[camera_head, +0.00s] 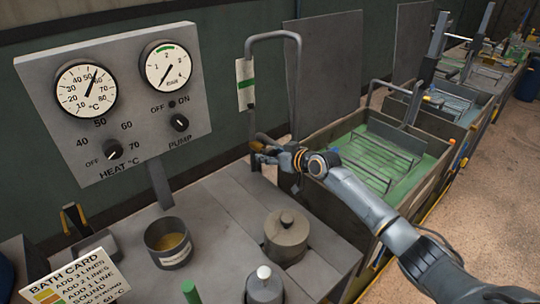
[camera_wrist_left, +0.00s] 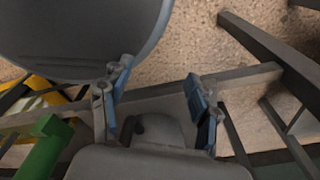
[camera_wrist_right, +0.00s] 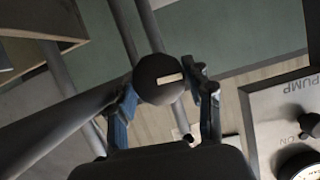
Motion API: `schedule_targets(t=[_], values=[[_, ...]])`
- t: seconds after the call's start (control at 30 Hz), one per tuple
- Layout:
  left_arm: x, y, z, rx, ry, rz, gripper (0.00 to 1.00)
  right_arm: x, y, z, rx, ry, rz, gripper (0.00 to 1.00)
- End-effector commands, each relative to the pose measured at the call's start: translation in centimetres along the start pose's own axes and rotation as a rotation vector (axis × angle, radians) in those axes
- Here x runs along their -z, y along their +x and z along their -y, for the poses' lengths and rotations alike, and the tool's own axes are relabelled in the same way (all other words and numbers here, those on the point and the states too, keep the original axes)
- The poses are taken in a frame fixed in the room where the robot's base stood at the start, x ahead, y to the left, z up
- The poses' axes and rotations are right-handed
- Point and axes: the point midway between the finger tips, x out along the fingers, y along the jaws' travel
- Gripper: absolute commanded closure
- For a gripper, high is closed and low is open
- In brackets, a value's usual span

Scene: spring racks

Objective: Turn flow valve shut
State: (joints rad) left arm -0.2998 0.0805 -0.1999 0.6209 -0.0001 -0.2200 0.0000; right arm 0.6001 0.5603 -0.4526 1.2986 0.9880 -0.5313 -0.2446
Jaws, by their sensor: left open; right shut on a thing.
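The flow valve's dark round knob (camera_wrist_right: 150,82), with a pale mark on its face, sits between the fingers of my right gripper (camera_wrist_right: 165,92) in the right wrist view. That gripper is shut on the knob. In the head view my right gripper (camera_head: 268,151) reaches in from the right to the foot of the bent grey pipe (camera_head: 252,118); it largely hides the valve there. My left gripper (camera_wrist_left: 158,92) shows only in the left wrist view, open, with its fingers apart and nothing held between them.
A tag with a green band (camera_head: 245,84) hangs on the pipe. The gauge panel (camera_head: 195,118) stands left. A lidded grey pot (camera_head: 286,238) and a cup of yellowish contents (camera_head: 168,230) are on the bench. A green-lined tank (camera_head: 420,136) lies behind my right arm.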

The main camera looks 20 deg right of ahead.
Motion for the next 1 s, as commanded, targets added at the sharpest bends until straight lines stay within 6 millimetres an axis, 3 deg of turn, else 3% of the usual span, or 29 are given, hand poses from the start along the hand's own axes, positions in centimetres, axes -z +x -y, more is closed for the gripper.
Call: schedule_targets(t=[0.03, 0.1, 0.13, 0.73, 1.0], values=[[0.0, 0.0, 0.0, 0.0, 0.0, 0.0, 0.39, 0.0, 0.0, 0.0, -0.001, -0.001, 0.0, 0.43], [0.0, 0.0, 0.0, 0.0, 0.0, 0.0, 0.39, 0.0, 0.0, 0.0, -0.001, -0.001, 0.0, 0.28], [0.0, 0.0, 0.0, 0.0, 0.0, 0.0, 0.39, 0.0, 0.0, 0.0, -0.001, -0.001, 0.0, 0.27], [-0.2, 0.0, 0.1, 0.001, 0.0, 0.002, 0.39, -0.2, -0.2, -0.2, -0.004, -0.001, 0.004, 0.27], [-0.1, 0.0, 0.0, 0.0, 0.0, 0.001, 0.39, -0.2, -2.9, -0.1, -0.004, -0.004, 0.003, 0.27]])
